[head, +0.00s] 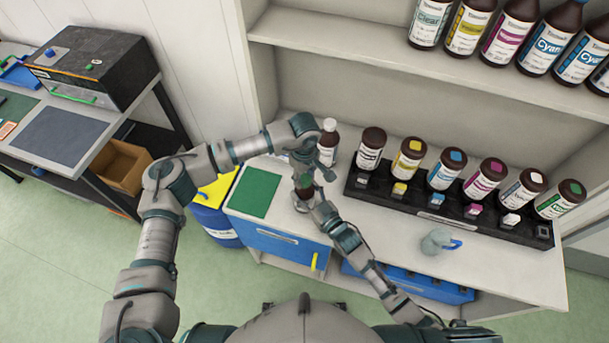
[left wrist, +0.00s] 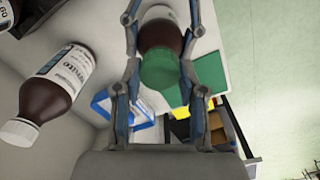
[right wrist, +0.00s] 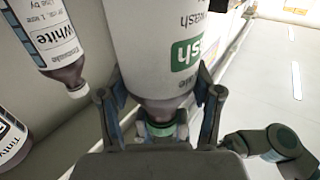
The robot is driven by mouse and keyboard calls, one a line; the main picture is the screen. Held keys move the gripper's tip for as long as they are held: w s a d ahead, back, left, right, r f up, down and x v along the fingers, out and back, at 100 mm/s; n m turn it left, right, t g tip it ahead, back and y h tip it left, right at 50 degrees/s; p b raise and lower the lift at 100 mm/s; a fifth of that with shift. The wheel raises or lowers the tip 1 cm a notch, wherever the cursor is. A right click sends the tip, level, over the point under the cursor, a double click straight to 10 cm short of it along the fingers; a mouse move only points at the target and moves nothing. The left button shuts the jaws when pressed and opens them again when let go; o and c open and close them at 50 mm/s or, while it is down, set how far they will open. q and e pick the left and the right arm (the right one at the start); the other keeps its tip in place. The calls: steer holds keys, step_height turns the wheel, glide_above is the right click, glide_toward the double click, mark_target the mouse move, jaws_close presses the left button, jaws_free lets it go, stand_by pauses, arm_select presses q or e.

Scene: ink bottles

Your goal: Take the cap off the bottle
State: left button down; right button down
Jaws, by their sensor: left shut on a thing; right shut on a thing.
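The brown bottle (head: 302,195) with a white label is upright among my two grippers, above or on the counter. Its green cap (left wrist: 160,70) shows clearly between the fingers of my left gripper (left wrist: 161,45). That gripper (head: 308,168) comes from above and is shut on the cap. My right gripper (right wrist: 160,95) is shut on the bottle's body, with one finger on each side, and in the head view it reaches in from below. The label (right wrist: 175,45) with green print shows large in the right wrist view. In the head view the arms hide most of the cap.
A white-capped bottle (head: 328,142) stands close behind; it also shows in the left wrist view (left wrist: 50,88). A black rack (head: 440,212) with several bottles is to the right, near a grey pitcher-like item (head: 437,241). A green mat (head: 255,192) lies left. A shelf edge (head: 430,75) runs above.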

arm_select(q)
steer(key=n, duration=0.5)
steer(key=shift+n, duration=0.3)
steer(key=n, duration=1)
steer(key=shift+n, duration=0.4)
steer(key=n, duration=0.2)
steer(key=shift+n, duration=0.3)
steer(key=n, duration=0.5)
steer(key=shift+r+n, duration=0.1)
steer(key=shift+n, duration=1.4)
steer(key=n, duration=1)
steer(key=shift+w+n, duration=0.1)
steer(key=shift+n, duration=0.2)
steer(key=shift+r, duration=0.1)
